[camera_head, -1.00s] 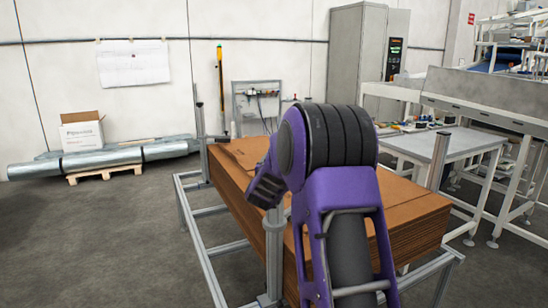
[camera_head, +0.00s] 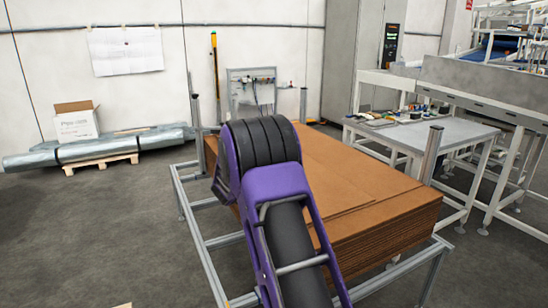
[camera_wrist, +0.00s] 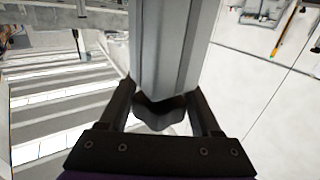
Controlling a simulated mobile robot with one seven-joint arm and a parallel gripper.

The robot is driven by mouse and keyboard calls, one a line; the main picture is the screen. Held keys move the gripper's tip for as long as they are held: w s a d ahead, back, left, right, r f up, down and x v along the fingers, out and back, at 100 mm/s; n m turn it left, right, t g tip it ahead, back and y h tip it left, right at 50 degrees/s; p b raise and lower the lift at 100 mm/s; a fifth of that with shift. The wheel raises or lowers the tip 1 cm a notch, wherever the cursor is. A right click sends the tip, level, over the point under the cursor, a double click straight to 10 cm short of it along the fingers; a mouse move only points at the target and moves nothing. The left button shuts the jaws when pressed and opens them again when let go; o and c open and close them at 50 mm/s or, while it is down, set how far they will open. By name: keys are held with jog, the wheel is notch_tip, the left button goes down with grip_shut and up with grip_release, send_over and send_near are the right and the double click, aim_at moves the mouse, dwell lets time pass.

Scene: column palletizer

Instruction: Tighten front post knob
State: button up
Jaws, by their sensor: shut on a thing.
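In the wrist view, a grey metal post (camera_wrist: 163,45) stretches away from my gripper (camera_wrist: 160,95). A dark lobed knob (camera_wrist: 160,112) sits at the post, between my two black fingers. The fingers are shut on the knob, one on each side. The far side of the knob is hidden. In the head view, my purple arm covers my gripper, the knob and the front post.
A brown cardboard stack (camera_head: 375,205) lies on a grey metal frame (camera_head: 215,242). Other posts stand at its right corner (camera_head: 432,155) and back left (camera_head: 198,120). A worktable (camera_head: 450,138) is at the right.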

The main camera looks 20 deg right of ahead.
jog(key=shift+r, duration=0.2)
jog(key=o, duration=1.3)
jog(key=shift+f, duration=0.1)
jog(key=shift+o, duration=0.2)
jog(key=v, duration=1.7)
jog(key=shift+s, duration=0.2)
jog(key=shift+a, duration=0.1)
